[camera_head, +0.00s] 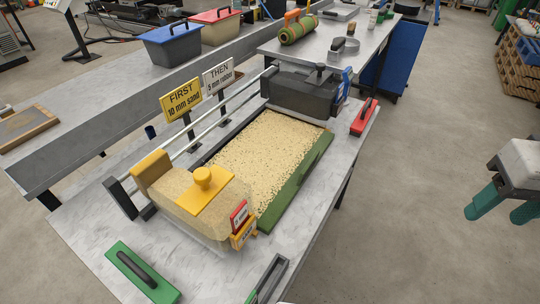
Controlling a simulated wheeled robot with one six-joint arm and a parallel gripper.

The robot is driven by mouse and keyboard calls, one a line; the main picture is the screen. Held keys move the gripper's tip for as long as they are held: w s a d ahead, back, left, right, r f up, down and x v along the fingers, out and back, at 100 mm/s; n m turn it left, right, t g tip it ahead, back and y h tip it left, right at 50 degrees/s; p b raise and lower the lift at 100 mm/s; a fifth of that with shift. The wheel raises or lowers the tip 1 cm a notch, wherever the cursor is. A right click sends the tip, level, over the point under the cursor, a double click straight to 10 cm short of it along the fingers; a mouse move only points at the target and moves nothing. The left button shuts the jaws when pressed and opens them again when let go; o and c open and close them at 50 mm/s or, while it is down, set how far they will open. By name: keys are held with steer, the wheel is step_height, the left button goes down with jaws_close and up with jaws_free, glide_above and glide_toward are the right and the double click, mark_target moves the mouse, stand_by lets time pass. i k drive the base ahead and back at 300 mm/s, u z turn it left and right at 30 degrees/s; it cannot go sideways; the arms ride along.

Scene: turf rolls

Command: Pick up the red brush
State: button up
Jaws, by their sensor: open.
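The red brush (363,117) is a red block with a dark handle along its top. It lies at the right edge of the grey workbench (190,252), beside the black hopper (300,93). My gripper (495,214) is at the right edge of the view, over the floor and away from the bench. Its two teal fingers are apart with nothing between them. It is well to the right of and lower in the picture than the red brush, not touching it.
A sand-filled tray (298,193) with a green edge lies mid-bench. A clear yellow-topped hopper (195,205) stands at its near end. A green brush (140,272) lies front left. A blue cabinet (391,70) stands behind. Floor between bench and gripper is clear.

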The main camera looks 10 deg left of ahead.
mark_target(358, 127)
steer(key=z, duration=0.9)
steer(key=i, duration=0.8)
steer(key=z, duration=0.7)
steer(key=i, duration=0.7)
steer(key=u, duration=0.9)
steer(key=i, duration=0.6)
steer(key=u, duration=0.7)
